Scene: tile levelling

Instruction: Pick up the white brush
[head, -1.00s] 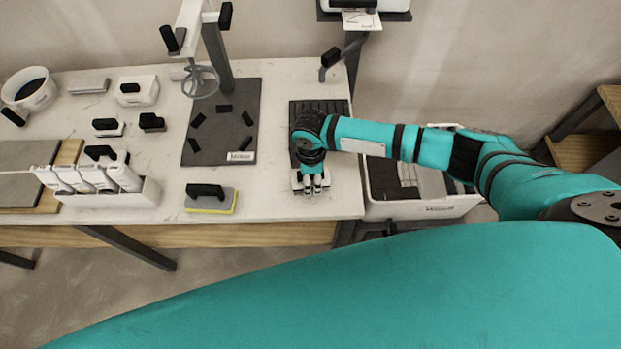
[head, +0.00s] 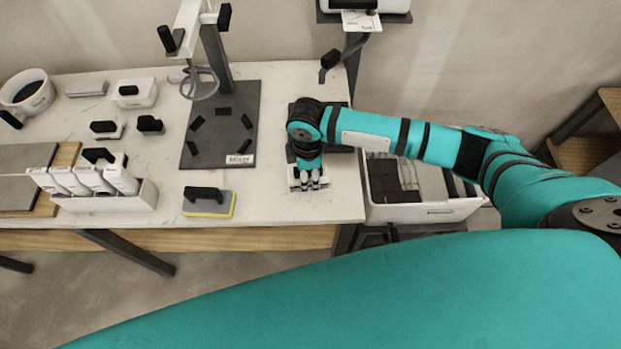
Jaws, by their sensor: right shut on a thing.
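My right gripper (head: 312,183) is over the front right part of the white table, pointing down. It is shut on the white brush (head: 294,181), whose pale edges show on both sides of the fingers. The gripper hides most of the brush. I cannot tell for certain how far the brush is above the tabletop. My left gripper is not in view.
A dark ribbed mat (head: 337,148) lies behind the gripper. A yellow-edged sponge float (head: 222,206) is to the left, near a white rack of bottles (head: 145,197). A dark board (head: 245,118) lies behind. A white bin (head: 425,211) stands right of the table.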

